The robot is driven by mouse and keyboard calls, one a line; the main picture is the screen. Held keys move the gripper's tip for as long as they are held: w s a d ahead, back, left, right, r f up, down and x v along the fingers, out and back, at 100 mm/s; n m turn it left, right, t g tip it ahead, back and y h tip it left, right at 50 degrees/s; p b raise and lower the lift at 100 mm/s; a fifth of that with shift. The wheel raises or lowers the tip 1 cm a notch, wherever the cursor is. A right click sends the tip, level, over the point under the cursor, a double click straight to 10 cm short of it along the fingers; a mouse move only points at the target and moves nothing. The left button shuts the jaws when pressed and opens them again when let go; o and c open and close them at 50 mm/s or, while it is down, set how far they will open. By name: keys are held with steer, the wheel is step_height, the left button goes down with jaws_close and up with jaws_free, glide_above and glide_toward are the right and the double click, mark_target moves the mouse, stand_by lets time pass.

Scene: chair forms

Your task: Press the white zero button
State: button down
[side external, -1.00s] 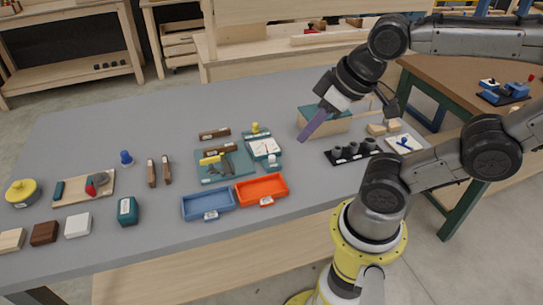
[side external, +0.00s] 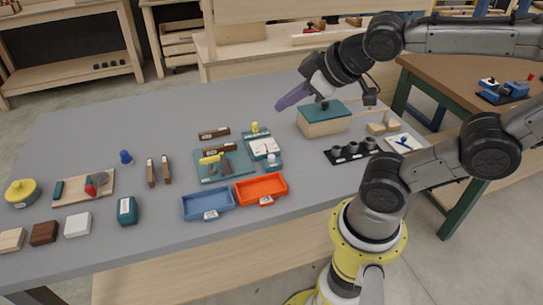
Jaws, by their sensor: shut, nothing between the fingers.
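A small teal device with a white dial face (side external: 264,146) sits near the middle of the grey table. A small white button (side external: 271,158) stands at its front edge, and a yellow knob (side external: 255,128) stands at its back. My gripper (side external: 280,106) has purple fingers, which are shut and empty. It is tilted, pointing down and left, in the air above and behind the device, apart from it. The button is not hidden. Any mark on it is too small to read.
A teal board (side external: 224,166) with a yellow piece lies left of the device. Blue (side external: 208,203) and orange (side external: 261,189) trays are in front. A teal-lidded wooden box (side external: 324,118) and a black rack (side external: 352,152) stand to the right.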

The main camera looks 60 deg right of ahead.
steer(key=w+d+r+n+t+h, duration=0.1)
steer(key=w+d+r+n+t, duration=0.2)
steer(key=w, duration=0.5)
steer(key=n+g+y, duration=0.2)
steer(key=n, duration=0.2)
glide_above(272, 159)
step_height(272, 159, down, 18)
steer(key=shift+s+d+f, duration=0.3)
steer(key=shift+s+d, duration=0.05)
steer(key=shift+d, duration=0.2)
steer(key=shift+f, duration=4.4)
steer(key=shift+f, duration=0.15)
